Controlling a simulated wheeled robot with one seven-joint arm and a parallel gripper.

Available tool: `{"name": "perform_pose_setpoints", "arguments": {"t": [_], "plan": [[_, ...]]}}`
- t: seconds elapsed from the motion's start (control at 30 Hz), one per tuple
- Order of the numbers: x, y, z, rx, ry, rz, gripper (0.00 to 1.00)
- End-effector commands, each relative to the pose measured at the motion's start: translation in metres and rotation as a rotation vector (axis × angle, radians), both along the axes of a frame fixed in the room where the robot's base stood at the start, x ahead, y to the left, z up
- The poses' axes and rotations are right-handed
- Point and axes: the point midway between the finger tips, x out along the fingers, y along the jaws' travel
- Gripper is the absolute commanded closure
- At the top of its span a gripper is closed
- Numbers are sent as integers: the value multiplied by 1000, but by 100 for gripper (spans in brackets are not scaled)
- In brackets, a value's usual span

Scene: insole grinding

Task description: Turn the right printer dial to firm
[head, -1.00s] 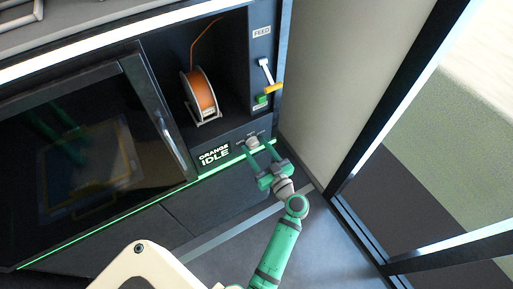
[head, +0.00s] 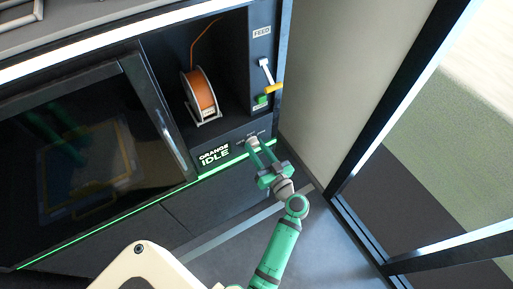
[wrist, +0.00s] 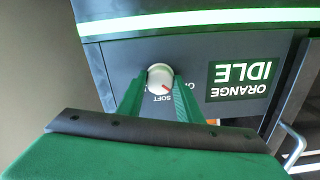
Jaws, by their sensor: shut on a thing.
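The right printer dial is a round pale knob (head: 252,142) on the dark panel right of the "ORANGE IDLE" display (head: 214,156). In the wrist view the dial (wrist: 160,77) sits between the green fingertips of my gripper (wrist: 159,88), which is shut on it. A red mark on the dial points to the lower right in that view. The upside-down word "SOFT" shows just below the dial between the fingers. Another label to the right is mostly hidden by a finger. In the head view my gripper (head: 260,151) reaches the dial from below right.
An orange filament spool (head: 201,91) stands in the recess above. A "FEED" panel with a white lever (head: 265,70) is at its right. A dark glass door with a handle (head: 168,135) is at the left. A pale wall (head: 330,75) stands close on the right.

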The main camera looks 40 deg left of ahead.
Motion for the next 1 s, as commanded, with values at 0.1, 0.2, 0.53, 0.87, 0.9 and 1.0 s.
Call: {"name": "perform_pose_setpoints", "arguments": {"t": [0.1,0.2,0.53,0.87,0.9,1.0], "plan": [[0,0,0,40,100,0,90],[0,0,0,77,189,0,90],[0,-1,-1,197,479,0,90],[0,-1,-1,317,768,-1,90],[0,-1,-1,331,803,-1,90],[0,-1,-1,368,891,-1,90]]}}
